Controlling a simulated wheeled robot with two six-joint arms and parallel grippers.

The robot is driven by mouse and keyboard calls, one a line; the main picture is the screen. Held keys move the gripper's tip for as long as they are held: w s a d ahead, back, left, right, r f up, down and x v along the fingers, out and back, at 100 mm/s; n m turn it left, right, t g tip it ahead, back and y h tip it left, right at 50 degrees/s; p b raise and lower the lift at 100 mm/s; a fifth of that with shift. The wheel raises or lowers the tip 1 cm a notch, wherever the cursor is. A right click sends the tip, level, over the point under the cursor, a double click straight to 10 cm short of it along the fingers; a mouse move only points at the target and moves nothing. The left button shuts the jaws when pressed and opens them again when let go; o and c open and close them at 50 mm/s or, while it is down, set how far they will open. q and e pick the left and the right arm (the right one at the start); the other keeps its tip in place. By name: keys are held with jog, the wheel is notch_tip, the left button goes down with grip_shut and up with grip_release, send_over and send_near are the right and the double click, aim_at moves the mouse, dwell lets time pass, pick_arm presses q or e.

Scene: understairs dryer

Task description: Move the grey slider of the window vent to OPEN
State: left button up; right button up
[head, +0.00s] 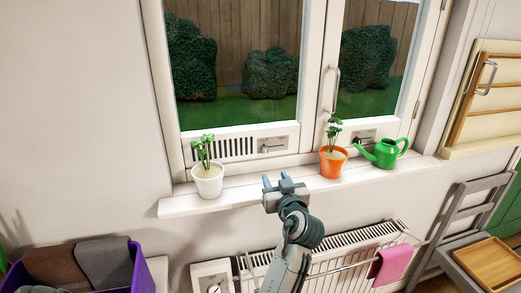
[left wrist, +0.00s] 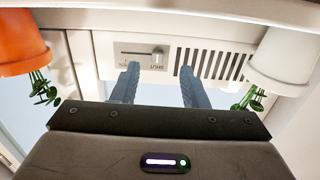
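The window vent (head: 238,147) is a white grille at the bottom of the left window frame, with a slot panel at its right end. Its grey slider (head: 266,148) sits at the panel's left end, on the grille side. In the left wrist view, which is upside down, the slider (left wrist: 157,56) is at the slot's end by the lettering that seems to read SHUT. My left gripper (head: 279,185) is in front of the sill, below the panel. In the left wrist view its fingers (left wrist: 158,84) are apart, with nothing between them. My right gripper is not in view.
A white pot (head: 208,181) and an orange pot (head: 333,163), each with a plant, stand on the sill (head: 240,197) either side of my gripper. A green watering can (head: 387,153) is farther right, before a second vent panel (head: 362,136). A radiator (head: 340,245) is below.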

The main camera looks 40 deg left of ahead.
aim_at(266, 153)
pick_arm(q)
jog(key=shift+y, duration=0.4)
jog(key=w+a+r+p, duration=0.2)
jog(key=shift+w+a+r, duration=0.1)
jog(key=shift+w+r, duration=0.1)
jog(key=shift+r, duration=0.15)
jog(key=x, duration=0.2)
jog(key=p+x, duration=0.1)
jog(key=shift+w+a+f, duration=0.25)
jog(key=shift+a, duration=0.1)
jog(key=p+x, duration=0.1)
jog(key=x, duration=0.1)
jog(key=shift+w+a+f, duration=0.1)
jog(key=shift+w+a, duration=0.15)
jog(key=shift+w+a+f, duration=0.1)
jog(key=shift+a, duration=0.05)
jog(key=shift+c, duration=1.3)
grip_shut()
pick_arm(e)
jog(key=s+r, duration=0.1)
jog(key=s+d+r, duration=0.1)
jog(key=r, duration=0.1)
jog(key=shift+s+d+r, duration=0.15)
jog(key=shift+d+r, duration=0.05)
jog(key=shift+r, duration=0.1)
